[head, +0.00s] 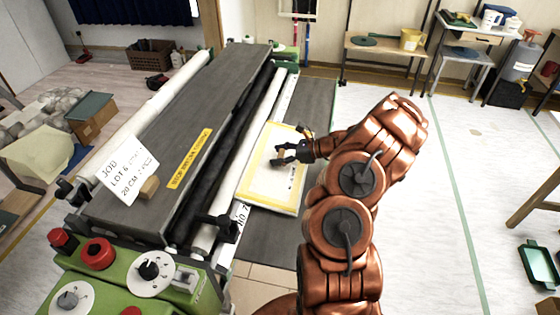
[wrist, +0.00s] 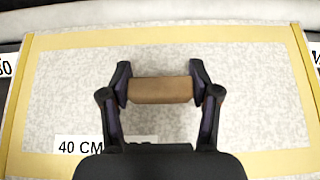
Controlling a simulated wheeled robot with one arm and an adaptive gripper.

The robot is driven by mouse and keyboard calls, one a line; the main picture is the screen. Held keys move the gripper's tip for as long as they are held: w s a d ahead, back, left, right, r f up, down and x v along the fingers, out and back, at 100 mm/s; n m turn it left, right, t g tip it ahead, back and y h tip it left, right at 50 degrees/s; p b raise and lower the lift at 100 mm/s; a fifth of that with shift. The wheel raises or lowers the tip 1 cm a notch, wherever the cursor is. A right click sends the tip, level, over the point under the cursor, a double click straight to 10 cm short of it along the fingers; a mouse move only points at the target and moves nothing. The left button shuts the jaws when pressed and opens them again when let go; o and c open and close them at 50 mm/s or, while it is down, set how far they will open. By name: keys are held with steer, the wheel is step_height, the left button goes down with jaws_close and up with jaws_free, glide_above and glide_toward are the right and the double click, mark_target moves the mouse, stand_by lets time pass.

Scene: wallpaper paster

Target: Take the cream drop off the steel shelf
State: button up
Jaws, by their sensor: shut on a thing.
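The cream drop (head: 262,183) is a flat pale mottled panel with a yellow border, lying along the machine's right side over the dark grey shelf (head: 318,105). In the wrist view the drop (wrist: 70,90) fills most of the picture, with a white label reading "40 CM" (wrist: 80,145) partly hidden by my gripper. My gripper (head: 283,155) is over the drop's upper right part. In the wrist view my gripper (wrist: 160,88) is shut on a brown block-like handle (wrist: 160,91) on the drop. Whether the drop touches the shelf is unclear.
The pasting machine (head: 190,130) with long rollers stands to the left. Green controls with red knobs (head: 97,253) are at the lower left. Open pale floor (head: 440,190) lies to the right, with benches at the back.

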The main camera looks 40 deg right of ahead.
steer(key=c, duration=0.5)
